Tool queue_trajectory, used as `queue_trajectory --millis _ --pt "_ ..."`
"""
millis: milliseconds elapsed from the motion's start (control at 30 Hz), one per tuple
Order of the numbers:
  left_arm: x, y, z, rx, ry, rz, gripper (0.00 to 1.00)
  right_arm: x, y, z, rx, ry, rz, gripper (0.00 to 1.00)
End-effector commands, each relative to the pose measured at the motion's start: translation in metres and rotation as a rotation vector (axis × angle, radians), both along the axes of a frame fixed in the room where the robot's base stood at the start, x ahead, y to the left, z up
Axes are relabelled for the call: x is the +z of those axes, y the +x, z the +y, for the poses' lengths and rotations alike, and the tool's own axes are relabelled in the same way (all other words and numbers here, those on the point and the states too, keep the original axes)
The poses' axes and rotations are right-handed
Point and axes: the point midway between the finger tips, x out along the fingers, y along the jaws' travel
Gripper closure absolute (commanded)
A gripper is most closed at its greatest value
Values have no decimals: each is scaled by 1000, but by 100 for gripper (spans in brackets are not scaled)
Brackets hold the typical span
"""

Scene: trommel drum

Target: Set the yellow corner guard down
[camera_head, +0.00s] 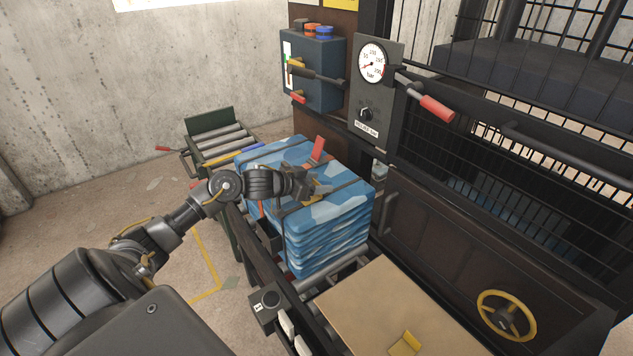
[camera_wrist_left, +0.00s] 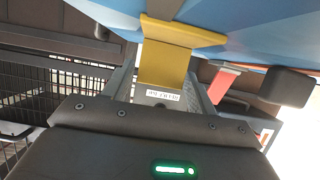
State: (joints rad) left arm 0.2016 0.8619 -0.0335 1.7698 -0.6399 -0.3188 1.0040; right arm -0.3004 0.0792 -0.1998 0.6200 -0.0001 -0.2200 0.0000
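My left gripper (camera_head: 312,188) is at the top of the blue strapped bale (camera_head: 335,220). In the left wrist view a yellow corner guard (camera_wrist_left: 165,62) sits between the two fingers of my left gripper (camera_wrist_left: 165,85), which look shut on it. The guard's flange is against or very near the blue surface (camera_wrist_left: 260,35); I cannot tell whether it touches. In the head view the gripper hides most of this guard. Another yellow piece (camera_head: 405,344) lies on the tan board at the bottom. My right gripper is not in view.
A red-handled tool (camera_head: 318,151) stands beside the gripper on the bale. A dark press frame with a gauge (camera_head: 372,63), a red-gripped lever (camera_head: 437,108) and a yellow handwheel (camera_head: 506,315) is on the right. The tan board (camera_head: 375,300) is mostly bare. A roller conveyor (camera_head: 220,140) runs behind.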

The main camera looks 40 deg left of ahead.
Motion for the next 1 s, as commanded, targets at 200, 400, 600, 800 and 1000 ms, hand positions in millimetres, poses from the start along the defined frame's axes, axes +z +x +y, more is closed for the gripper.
queue_trajectory --millis 200,400,600,800,1000 --pt "0 0 0 0 0 0 34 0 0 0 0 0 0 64" --pt "5 0 0 0 1 -1 34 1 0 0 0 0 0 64" --pt "12 -28 8 -2 6 2 34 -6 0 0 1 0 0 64" --pt "27 -65 19 -2 3 3 34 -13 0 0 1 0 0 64" --pt "40 -90 27 -1 0 3 34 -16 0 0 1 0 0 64"
